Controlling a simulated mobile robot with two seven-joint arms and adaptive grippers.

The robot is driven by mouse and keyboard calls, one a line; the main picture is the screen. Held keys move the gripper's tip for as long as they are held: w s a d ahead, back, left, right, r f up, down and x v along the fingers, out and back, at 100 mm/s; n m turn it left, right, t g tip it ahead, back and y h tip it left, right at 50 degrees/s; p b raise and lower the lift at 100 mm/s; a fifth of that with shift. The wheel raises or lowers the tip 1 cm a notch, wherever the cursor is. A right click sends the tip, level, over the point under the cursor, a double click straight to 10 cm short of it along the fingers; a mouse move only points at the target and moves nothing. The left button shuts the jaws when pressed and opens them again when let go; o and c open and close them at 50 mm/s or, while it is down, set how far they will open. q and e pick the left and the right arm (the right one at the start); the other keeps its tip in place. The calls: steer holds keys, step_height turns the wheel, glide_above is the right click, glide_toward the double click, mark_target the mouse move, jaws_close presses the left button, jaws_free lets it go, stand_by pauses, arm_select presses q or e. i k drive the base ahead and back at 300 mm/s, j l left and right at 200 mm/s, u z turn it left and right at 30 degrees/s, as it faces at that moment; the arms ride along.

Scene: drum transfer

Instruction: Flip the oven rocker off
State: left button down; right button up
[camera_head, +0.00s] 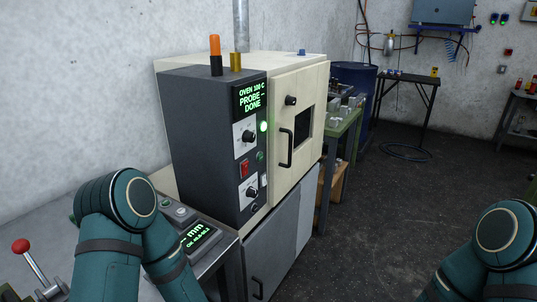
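The oven (298,90) is a cream cabinet with a dark grey control panel on its left side. The red oven rocker (244,169) sits on that panel between two round knobs, the upper knob (248,137) and the lower knob (252,191). It is too small to tell which way the rocker is tipped. The panel display (250,97) reads "OVEN 100 C", "PROBE --", "DONE". A green lamp (264,127) glows beside the upper knob. My teal arms show at the lower left and lower right, but neither gripper is in view.
The oven door is shut, with a black handle (286,148). A gauge with a green "mm" display (199,235) and a red-knobbed lever (20,246) stand at lower left, near my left arm. A green bench (345,124) stands beyond the oven. The floor (390,220) at right is clear.

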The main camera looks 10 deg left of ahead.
mark_target(244, 166)
steer(key=i+z, duration=0.15)
steer(key=i, duration=0.8)
